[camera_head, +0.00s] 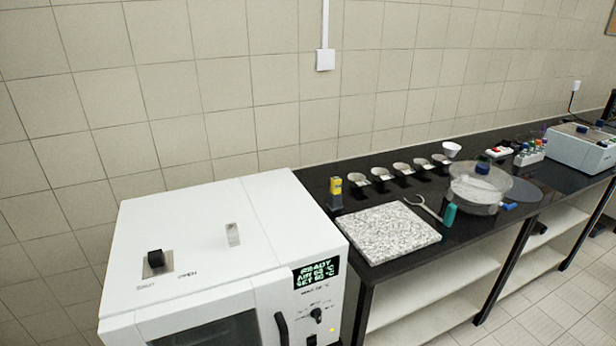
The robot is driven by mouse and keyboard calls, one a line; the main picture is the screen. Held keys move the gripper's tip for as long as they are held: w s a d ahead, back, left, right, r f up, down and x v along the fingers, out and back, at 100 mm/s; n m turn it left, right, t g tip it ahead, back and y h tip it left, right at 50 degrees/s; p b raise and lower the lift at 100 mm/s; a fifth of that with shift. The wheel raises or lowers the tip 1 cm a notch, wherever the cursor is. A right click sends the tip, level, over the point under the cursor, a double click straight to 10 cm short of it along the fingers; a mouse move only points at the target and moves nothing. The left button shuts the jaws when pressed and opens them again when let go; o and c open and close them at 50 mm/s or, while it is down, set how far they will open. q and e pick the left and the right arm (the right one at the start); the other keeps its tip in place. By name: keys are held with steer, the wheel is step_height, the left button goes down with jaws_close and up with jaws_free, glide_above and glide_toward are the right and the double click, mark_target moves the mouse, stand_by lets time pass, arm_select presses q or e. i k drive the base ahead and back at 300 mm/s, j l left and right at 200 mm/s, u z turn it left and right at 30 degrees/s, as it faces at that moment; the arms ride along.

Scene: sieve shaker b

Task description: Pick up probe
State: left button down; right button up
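I cannot tell for certain which thing is the probe. A small upright handheld device (335,193), yellow and dark, stands on the black bench (318,185) just behind the speckled slab and beside the oven; it may be the probe. A tool with a teal handle (450,214) and a grey forked end lies at the slab's right. Neither of my grippers is in view, and nothing touches these things.
A white oven (215,215) with a lit "READY" display (316,272) fills the front left. A speckled slab (391,233) lies on the bench. Several small cups (402,168) line the back. A clear round vessel (474,190) and a blue-grey machine (582,147) stand right.

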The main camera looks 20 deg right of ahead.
mark_target(336, 184)
steer(key=i+l, duration=0.15)
steer(key=l, duration=0.25)
steer(key=i+l, duration=0.15)
steer(key=l, duration=0.25)
steer(key=i+l, duration=0.1)
steer(key=l, duration=0.35)
steer(key=i+l, duration=0.15)
steer(key=l, duration=0.25)
steer(key=i+l+u, duration=0.1)
steer(key=l, duration=0.4)
steer(key=i+l+u, duration=0.15)
steer(key=l, duration=0.35)
